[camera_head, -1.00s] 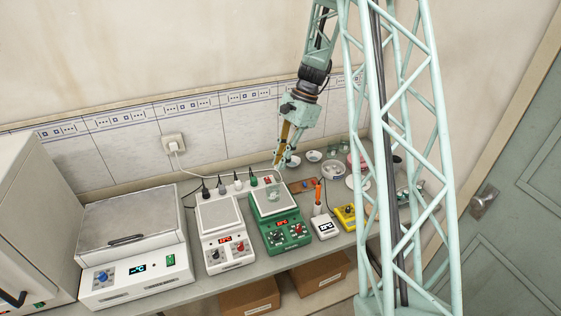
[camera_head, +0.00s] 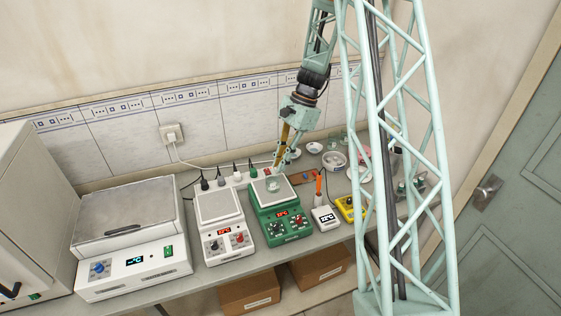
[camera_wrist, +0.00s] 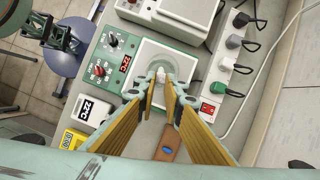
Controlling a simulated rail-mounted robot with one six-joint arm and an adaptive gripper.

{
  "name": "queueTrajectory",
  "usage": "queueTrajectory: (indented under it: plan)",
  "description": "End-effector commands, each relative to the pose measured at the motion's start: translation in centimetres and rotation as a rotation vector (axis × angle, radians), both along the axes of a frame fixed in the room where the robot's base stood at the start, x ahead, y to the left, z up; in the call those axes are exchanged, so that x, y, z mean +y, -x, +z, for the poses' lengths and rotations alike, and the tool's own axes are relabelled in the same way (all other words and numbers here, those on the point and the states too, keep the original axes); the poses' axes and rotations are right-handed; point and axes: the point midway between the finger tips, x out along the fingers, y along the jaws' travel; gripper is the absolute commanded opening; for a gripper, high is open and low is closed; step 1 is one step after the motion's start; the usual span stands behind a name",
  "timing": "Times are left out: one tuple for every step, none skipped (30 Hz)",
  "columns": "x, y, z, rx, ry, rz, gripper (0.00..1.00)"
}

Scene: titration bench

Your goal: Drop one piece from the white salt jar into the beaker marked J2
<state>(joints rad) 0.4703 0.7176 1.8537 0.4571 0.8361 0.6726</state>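A clear glass beaker (camera_head: 273,185) stands on the plate of the green hotplate (camera_head: 283,226). In the wrist view the beaker (camera_wrist: 151,56) shows as a round glass outline around my fingertips. No J2 mark is readable. My gripper (camera_head: 278,170) points down at the beaker from above. In the wrist view its fingers (camera_wrist: 161,80) are close together, with a small white piece (camera_wrist: 160,73) between the tips. I cannot tell how far the tips are inside the rim. The white salt jar cannot be made out for sure among the small vessels at the back right.
A white hotplate (camera_head: 218,207) stands left of the green one. White dishes (camera_head: 334,160) stand at the back right. A white meter (camera_head: 325,217) and a yellow meter (camera_head: 346,207) are to the right. A power strip (camera_wrist: 222,80) with plugs runs behind the hotplates.

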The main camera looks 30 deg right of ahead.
Motion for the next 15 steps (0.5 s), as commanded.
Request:
queueTrajectory:
  plan:
    - [0.00, 0.00, -0.21, 0.000, 0.000, 0.000, 0.05]
    - [0.00, 0.00, -0.26, 0.000, 0.000, 0.000, 0.05]
    - [0.00, 0.00, -0.30, 0.000, 0.000, 0.000, 0.05]
    - [0.00, 0.01, -0.34, 0.000, 0.000, 0.000, 0.05]
    - [0.00, 0.00, -0.35, 0.000, 0.000, 0.000, 0.05]
    - [-0.01, 0.00, -0.35, 0.000, 0.000, 0.000, 0.05]
    - [0.00, 0.01, -0.35, 0.000, 0.000, 0.000, 0.05]
    - [0.00, 0.01, -0.35, 0.000, 0.000, 0.000, 0.05]
    - [0.00, 0.00, -0.34, 0.000, 0.000, 0.000, 0.05]
    - [0.00, 0.00, -0.34, 0.000, 0.000, 0.000, 0.05]
    - [0.00, 0.00, -0.32, 0.000, 0.000, 0.000, 0.05]
    - [0.00, 0.00, -0.32, 0.000, 0.000, 0.000, 0.05]
    - [-0.01, 0.00, -0.33, 0.000, 0.000, 0.000, 0.05]
    - [0.00, 0.00, -0.32, 0.000, 0.000, 0.000, 0.12]
    - [0.00, 0.00, -0.32, 0.000, 0.000, 0.000, 0.15]
